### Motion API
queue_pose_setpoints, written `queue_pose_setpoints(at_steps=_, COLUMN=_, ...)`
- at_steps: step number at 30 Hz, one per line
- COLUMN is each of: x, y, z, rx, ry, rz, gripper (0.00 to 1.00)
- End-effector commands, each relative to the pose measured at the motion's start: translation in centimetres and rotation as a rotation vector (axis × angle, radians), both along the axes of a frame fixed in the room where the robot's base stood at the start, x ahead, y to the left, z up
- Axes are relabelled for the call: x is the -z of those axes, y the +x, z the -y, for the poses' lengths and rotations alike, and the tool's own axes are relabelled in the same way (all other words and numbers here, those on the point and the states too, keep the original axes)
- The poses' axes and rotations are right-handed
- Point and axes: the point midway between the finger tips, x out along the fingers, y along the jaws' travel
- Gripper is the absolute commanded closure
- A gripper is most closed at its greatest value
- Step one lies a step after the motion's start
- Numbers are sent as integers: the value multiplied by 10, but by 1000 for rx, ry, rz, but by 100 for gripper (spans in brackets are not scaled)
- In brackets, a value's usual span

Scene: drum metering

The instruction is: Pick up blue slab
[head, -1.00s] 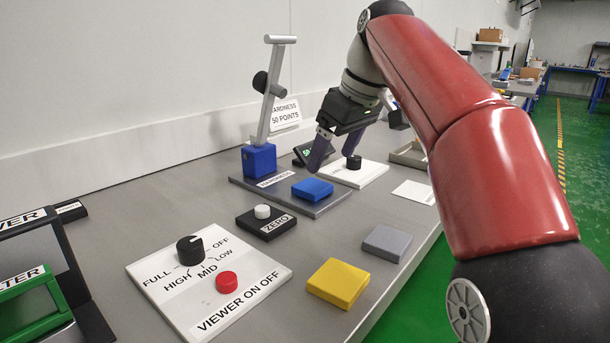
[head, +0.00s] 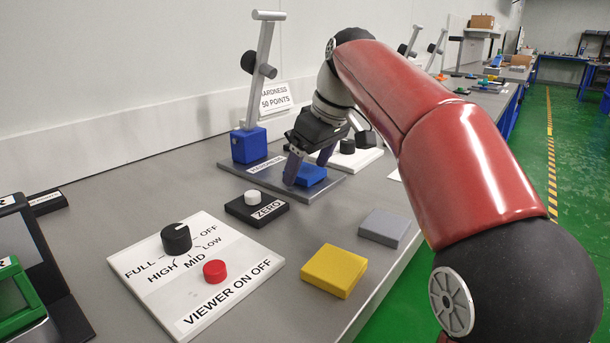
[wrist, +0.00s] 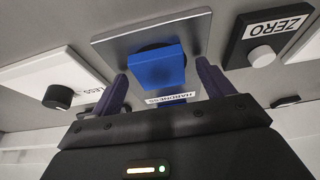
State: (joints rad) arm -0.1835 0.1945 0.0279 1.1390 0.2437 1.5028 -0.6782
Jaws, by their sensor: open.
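The blue slab (head: 313,177) lies on a grey plate (head: 328,193) in front of the blue-based stand with the lever. In the wrist view the blue slab (wrist: 158,68) is near the middle of the picture, above the HARDNESS label. My gripper (head: 306,173) is open and low over the slab. In the wrist view my gripper (wrist: 162,68) has one finger on each side of the slab, with gaps showing. I cannot tell whether the fingers touch the slab. In the head view the near finger hides its left part.
The lever stand (head: 249,145) rises behind my gripper. A ZERO box (head: 257,210), a white knob panel (head: 195,270), a yellow slab (head: 334,271) and a grey slab (head: 384,228) are nearer. A black knob (head: 347,146) stands just beyond my gripper.

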Motion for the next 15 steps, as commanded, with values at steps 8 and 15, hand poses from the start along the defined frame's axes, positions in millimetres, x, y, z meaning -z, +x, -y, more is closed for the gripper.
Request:
queue_pose_setpoints(at_steps=8, x=0, y=0, z=0, rx=0, ry=0, rz=0, gripper=50)
queue_pose_setpoints(at_steps=15, x=0, y=0, z=0, rx=0, ry=0, rz=0, gripper=73)
